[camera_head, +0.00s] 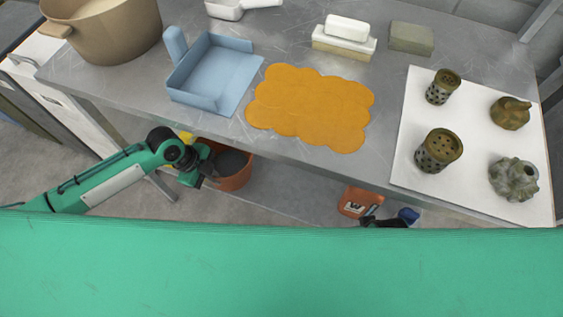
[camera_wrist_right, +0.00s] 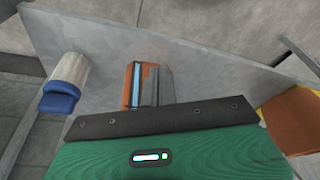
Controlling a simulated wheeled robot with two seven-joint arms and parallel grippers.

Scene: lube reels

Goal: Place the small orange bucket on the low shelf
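The small orange bucket (camera_head: 238,178) is below the table's front edge in the head view, with a dark inside. Part of it shows at the right edge of the right wrist view (camera_wrist_right: 296,125). My left gripper (camera_head: 208,179) is at the bucket's left rim; whether its fingers are closed on the rim is too small to tell. The grey low shelf (camera_head: 300,189) lies under the table, right of the bucket. It also shows in the right wrist view (camera_wrist_right: 215,75). I cannot tell whether the bucket touches it. My right gripper (camera_head: 385,222) is mostly hidden by my green body.
An orange container with a label (camera_head: 355,201) and a blue-ended object (camera_head: 408,215) are near my right gripper. The tabletop holds a blue tray (camera_head: 216,72), an orange cloth (camera_head: 310,105), a large pot (camera_head: 105,30) and a white board (camera_head: 470,185). The shelf's middle is clear.

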